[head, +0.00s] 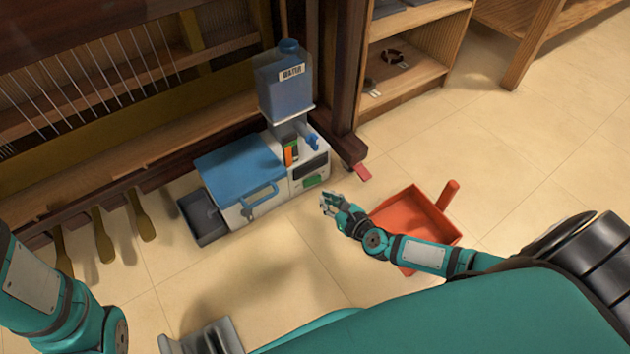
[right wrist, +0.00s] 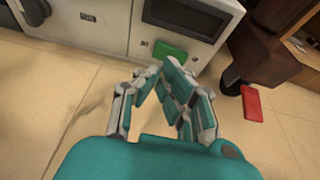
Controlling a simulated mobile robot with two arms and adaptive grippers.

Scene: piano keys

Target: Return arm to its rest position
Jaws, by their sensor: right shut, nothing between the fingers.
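My right arm, teal and grey, reaches in from the right in the head view. Its right gripper (head: 328,204) is over bare floor, just in front of the white and blue machine (head: 240,170) and left of the red dustpan (head: 415,215). In the right wrist view the right gripper (right wrist: 166,75) has its fingers drawn together with nothing held. Its tips point at the machine's front, close to a green block (right wrist: 169,52). I cannot tell whether they touch.
A blue water tank (head: 286,85) stands on the machine. A wooden piano frame (head: 140,170) with pedals is behind left, and a shelf (head: 410,85) is behind right. A small red piece (head: 362,172) lies near the piano leg.

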